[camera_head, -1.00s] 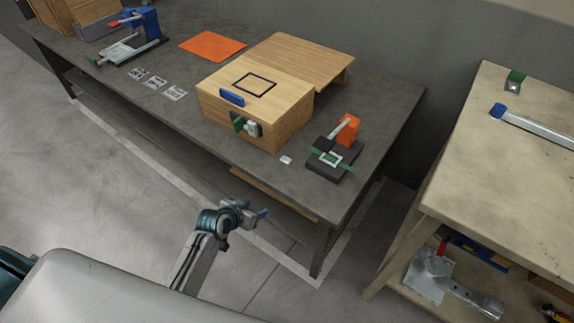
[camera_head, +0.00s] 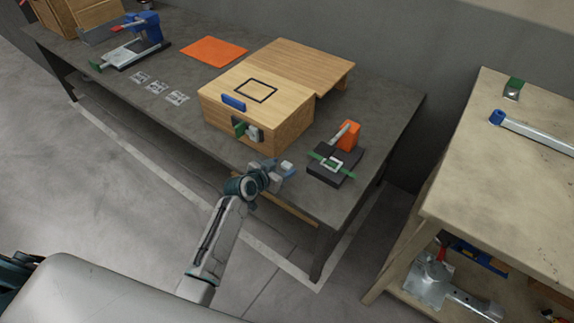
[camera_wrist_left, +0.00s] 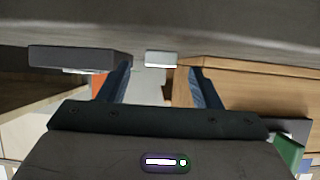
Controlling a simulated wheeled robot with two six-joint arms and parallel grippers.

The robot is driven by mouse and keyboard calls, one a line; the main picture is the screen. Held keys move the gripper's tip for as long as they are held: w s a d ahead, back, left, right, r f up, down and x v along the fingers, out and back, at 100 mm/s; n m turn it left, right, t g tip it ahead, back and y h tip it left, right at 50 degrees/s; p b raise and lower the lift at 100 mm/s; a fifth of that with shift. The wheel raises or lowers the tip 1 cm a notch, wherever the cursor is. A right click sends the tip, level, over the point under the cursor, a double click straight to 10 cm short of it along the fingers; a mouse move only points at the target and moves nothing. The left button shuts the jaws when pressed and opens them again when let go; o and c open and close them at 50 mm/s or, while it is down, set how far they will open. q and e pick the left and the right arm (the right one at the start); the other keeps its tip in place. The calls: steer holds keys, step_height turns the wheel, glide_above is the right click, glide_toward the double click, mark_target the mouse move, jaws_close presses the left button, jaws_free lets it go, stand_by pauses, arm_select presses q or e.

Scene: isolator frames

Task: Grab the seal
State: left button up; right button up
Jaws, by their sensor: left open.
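The seal seems to be the small white block (camera_head: 287,165) on the front edge area of the dark table, right of the wooden box's front corner. It also shows in the left wrist view (camera_wrist_left: 161,59), ahead of the gap between my fingers. My left gripper (camera_head: 281,172) is at the table's front edge, close beside the block. Its blue fingers (camera_wrist_left: 160,75) are open with nothing held between them. I cannot tell whether they touch the block. My right gripper is not in view.
The wooden box (camera_head: 262,112) with a blue handle stands just behind and left of my gripper. A black press with an orange part (camera_head: 338,160) stands to the right. Printed cards (camera_head: 155,87) and an orange mat (camera_head: 213,52) lie farther left. A wooden bench (camera_head: 500,180) stands at right.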

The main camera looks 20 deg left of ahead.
mark_target(287, 166)
arm_select(q)
steer(key=shift+x, duration=1.15)
steer(key=c, duration=1.1)
steer(key=shift+o, duration=0.2)
steer(key=shift+r, duration=0.1)
